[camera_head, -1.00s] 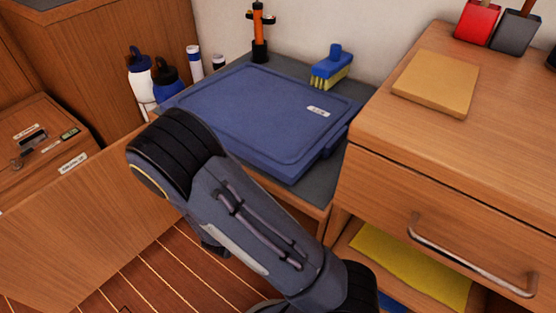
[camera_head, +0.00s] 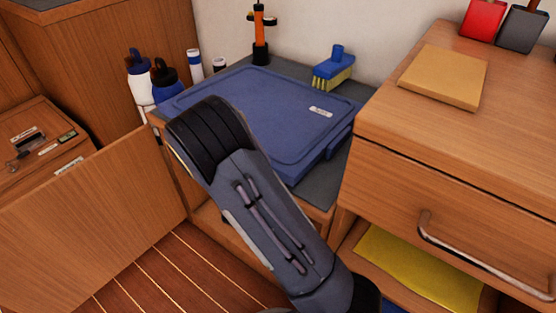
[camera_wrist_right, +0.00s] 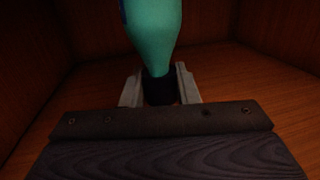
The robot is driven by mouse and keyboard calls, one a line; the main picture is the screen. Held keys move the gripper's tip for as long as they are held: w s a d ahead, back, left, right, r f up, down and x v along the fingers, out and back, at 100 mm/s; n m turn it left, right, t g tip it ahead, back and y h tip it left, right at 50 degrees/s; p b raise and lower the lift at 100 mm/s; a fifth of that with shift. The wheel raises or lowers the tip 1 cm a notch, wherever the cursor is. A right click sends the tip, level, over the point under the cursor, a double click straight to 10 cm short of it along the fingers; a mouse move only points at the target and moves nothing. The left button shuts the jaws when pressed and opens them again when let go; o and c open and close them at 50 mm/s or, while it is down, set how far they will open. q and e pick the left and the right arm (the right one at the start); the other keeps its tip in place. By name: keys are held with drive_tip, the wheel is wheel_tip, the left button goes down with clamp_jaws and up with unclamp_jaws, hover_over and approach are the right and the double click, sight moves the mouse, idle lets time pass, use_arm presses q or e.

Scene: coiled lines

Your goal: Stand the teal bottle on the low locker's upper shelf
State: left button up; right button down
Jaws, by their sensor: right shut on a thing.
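The teal bottle (camera_wrist_right: 153,28) shows in the right wrist view, its top cut off by the picture edge. Its dark narrow end (camera_wrist_right: 160,90) sits between the fingers of my right gripper (camera_wrist_right: 160,88), which is shut on it. Wooden walls and a wooden surface surround them; I cannot tell whether the bottle touches that surface. In the head view my right arm hides the gripper and bottle. The low locker (camera_head: 222,232) stands under the grey counter with its door (camera_head: 95,220) swung open to the left. My left gripper is not in view.
A blue lid (camera_head: 265,110), a brush (camera_head: 333,68) and an orange-black tool (camera_head: 260,35) are on the counter. White and blue bottles (camera_head: 166,82) stand behind its left edge. A drawer cabinet (camera_head: 450,210) with a metal handle stands close on the right.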

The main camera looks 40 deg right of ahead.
drive_tip(key=shift+f, duration=0.15)
drive_tip(key=c, duration=1.1)
unclamp_jaws()
drive_tip(key=shift+r, duration=0.2)
drive_tip(key=shift+s+a, duration=0.15)
drive_tip(key=shift+a, duration=0.2)
drive_tip(key=p+v, duration=0.3)
drive_tip(key=v, duration=0.8)
drive_tip(key=shift+s+p, duration=0.2)
drive_tip(key=shift+p, duration=0.2)
drive_tip(key=shift+a, duration=0.2)
